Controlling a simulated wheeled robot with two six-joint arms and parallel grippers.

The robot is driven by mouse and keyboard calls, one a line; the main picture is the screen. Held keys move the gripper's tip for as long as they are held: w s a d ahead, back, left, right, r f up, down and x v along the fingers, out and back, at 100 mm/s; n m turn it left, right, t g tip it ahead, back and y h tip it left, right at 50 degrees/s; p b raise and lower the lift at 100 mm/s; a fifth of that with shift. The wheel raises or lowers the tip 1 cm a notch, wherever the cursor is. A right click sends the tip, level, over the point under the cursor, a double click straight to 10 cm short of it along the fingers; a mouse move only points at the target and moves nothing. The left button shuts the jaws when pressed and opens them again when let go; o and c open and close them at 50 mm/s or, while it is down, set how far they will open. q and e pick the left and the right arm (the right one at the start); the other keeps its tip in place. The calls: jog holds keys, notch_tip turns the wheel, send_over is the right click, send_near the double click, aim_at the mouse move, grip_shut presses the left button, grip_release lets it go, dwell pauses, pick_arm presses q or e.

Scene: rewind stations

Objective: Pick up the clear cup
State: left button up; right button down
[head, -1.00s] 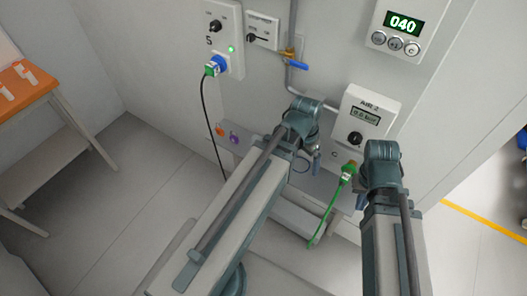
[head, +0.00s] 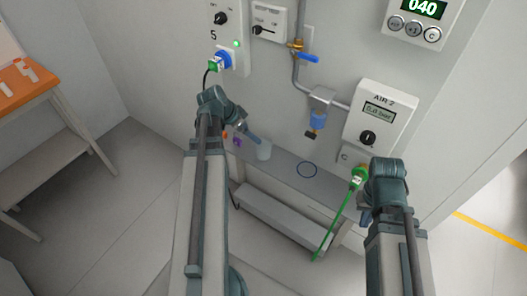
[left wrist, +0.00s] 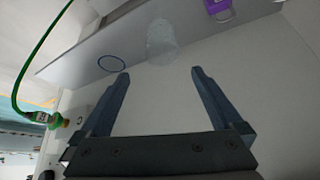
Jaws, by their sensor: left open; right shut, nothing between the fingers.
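The clear cup (head: 264,152) stands on the grey ledge (head: 285,170) at the foot of the wall panel. It also shows, faint and see-through, in the left wrist view (left wrist: 160,42), ahead of and between the fingertips. My left gripper (head: 251,136) is just left of and above the cup in the head view. In the left wrist view it is open and empty (left wrist: 161,74), apart from the cup. My right gripper (head: 365,214) hangs low at the right, partly hidden by its own wrist, shut and away from the cup.
A blue ring (head: 307,170) lies on the ledge right of the cup. A purple item (head: 237,142) and an orange item (head: 225,134) are left of it. A blue-bowled filter (head: 318,120) hangs above. A green hose (head: 340,215) runs down near my right arm.

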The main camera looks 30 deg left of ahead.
pick_arm(q)
jog(key=b, duration=0.6)
send_near(264, 146)
jog(key=d, duration=0.3)
jog(key=shift+f+b, duration=0.35)
jog(key=shift+b, duration=0.15)
jog(key=b+x, duration=0.4)
jog(key=shift+s+a+f, duration=0.1)
jog(key=shift+a+f, duration=0.2)
jog(key=shift+f, duration=0.2)
jog(key=shift+d+f+b, duration=0.15)
jog(key=shift+f+b, duration=0.05)
jog(key=shift+b, duration=0.2)
jog(key=shift+r, duration=0.1)
